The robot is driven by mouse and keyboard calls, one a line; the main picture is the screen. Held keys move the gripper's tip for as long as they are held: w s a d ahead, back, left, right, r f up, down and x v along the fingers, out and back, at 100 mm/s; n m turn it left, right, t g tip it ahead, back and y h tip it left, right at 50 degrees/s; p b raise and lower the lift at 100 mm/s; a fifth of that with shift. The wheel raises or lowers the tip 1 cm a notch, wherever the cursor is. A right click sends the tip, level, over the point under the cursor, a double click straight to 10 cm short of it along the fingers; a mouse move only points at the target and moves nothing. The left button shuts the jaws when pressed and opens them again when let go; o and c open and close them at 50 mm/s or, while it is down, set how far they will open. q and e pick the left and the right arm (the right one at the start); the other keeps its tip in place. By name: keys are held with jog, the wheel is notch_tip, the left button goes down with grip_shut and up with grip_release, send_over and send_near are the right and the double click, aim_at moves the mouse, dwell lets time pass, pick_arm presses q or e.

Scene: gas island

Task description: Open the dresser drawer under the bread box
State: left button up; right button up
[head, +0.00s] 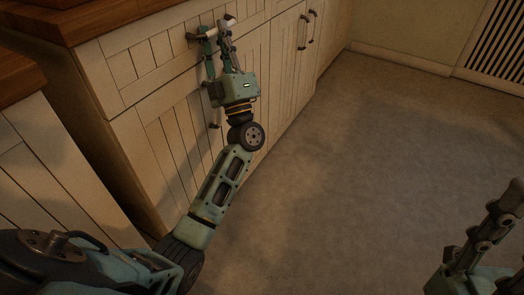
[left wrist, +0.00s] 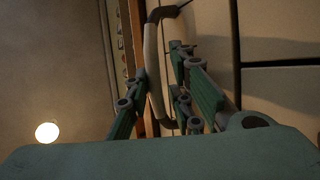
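The drawer front (head: 150,56) is a cream, grooved panel under a wooden worktop, and it looks flush with the cabinet. Its bar handle (head: 216,28) has a pale grip and dark ends. My left gripper (head: 213,30) is at this handle. In the left wrist view, the handle (left wrist: 153,68) runs upright between the spread fingers of the left gripper (left wrist: 160,62). The left finger is close to the bar, and a gap shows on the right side. My right gripper (head: 497,222) is at the lower right, partly cut off. No bread box shows.
A door with a dark-ended handle (head: 213,113) is below the drawer. More cabinet doors with upright handles (head: 307,30) stand farther along. Another cabinet (head: 45,165) is at the left. The grey floor (head: 350,170) to the right is clear.

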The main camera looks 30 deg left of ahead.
pick_arm(q)
jog(key=w+d+f+m+t+h+p, duration=0.1)
jog(key=d+f+m+t+h+p, duration=0.1)
jog(key=d+f+m+h+p, duration=0.45)
jog(key=w+d+f+m+t+h+p, duration=0.2)
jog(key=d+f+m+h+p, duration=0.3)
jog(key=f+m+h, duration=0.4)
jog(key=s+d+f+m+g+h+p, duration=0.2)
jog(key=f+p, duration=0.2)
jog(key=f, duration=0.3)
jog(key=s+d+f+m+g+h+p, duration=0.1)
jog(key=s+f+m+g+h+p, duration=0.1)
jog(key=f, duration=0.5)
jog(key=shift+s+d+f+g+h+p, duration=0.15)
jog(key=shift+s+d+g+h+p, duration=0.35)
jog(key=shift+p, duration=0.8)
jog(key=shift+a+h, duration=0.15)
jog(key=shift+h, duration=0.1)
